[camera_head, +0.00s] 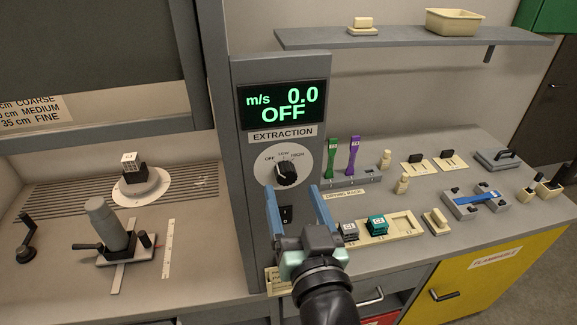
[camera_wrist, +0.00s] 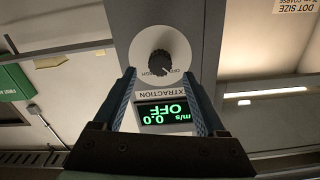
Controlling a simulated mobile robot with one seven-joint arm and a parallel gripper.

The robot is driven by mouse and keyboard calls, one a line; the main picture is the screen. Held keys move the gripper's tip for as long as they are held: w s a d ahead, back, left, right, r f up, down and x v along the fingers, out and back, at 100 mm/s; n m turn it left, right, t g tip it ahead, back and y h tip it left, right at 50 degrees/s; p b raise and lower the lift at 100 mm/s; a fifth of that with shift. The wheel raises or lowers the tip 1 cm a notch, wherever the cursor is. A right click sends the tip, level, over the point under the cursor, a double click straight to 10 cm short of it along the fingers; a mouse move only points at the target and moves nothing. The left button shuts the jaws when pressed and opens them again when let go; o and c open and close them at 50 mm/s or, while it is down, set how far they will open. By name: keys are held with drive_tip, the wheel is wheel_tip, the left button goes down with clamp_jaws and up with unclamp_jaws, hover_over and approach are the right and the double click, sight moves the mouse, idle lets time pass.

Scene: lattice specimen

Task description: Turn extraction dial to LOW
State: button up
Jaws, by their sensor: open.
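The extraction dial (camera_head: 286,173) is a black knob on a round pale plate marked OFF, LOW and HIGH, on the grey column. The display (camera_head: 283,106) above it reads 0.0 m/s and OFF in green. Which mark the knob points to is too small to tell. My gripper (camera_head: 293,188) is open, its two blue fingers in front of the column around the dial's lower part, apparently holding nothing. In the wrist view, upside down, the knob (camera_wrist: 160,63) lies just beyond and between the fingertips (camera_wrist: 158,76). The display (camera_wrist: 166,113) shows between the fingers.
A black rocker switch (camera_head: 286,215) sits below the dial, between my fingers in the picture. The right counter holds a drying rack (camera_head: 345,182), a tray with blocks (camera_head: 402,223) and a blue-grey fixture (camera_head: 476,201). A microscope-like device (camera_head: 112,230) stands in the left bay.

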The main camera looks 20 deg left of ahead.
sight(288, 178)
drive_tip(key=shift+p+x, duration=0.65)
drive_tip(key=shift+x, duration=1.7)
clamp_jaws()
